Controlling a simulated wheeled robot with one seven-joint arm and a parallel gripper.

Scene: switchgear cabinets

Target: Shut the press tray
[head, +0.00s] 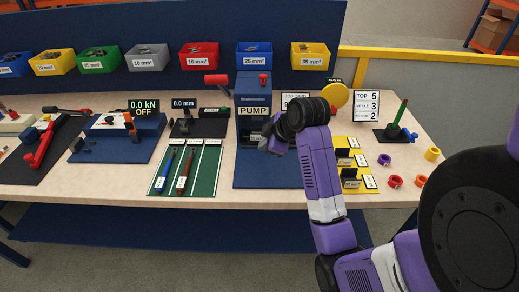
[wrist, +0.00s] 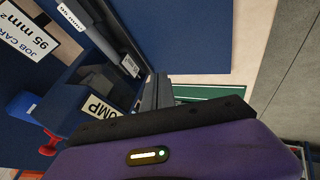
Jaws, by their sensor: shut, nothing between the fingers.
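The blue press (head: 253,100) with the PUMP label stands at the middle of the bench. Its lower front holds a dark opening (head: 252,126), partly hidden by my arm. I cannot tell clearly which part is the tray or how far out it is. The press also shows in the wrist view with its PUMP label (wrist: 103,107). My gripper (head: 264,146) is at the lower front right of the press, shut and empty. Its dark fingers (wrist: 157,92) show in the wrist view close to the press front. Whether they touch it is hard to tell.
A green mat (head: 187,168) with two pens or tools lies left of the press. Yellow stands (head: 352,180) with dark blocks and coloured rings (head: 395,181) lie to the right. A job card (wrist: 27,37) stands behind. Bins hang above the bench.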

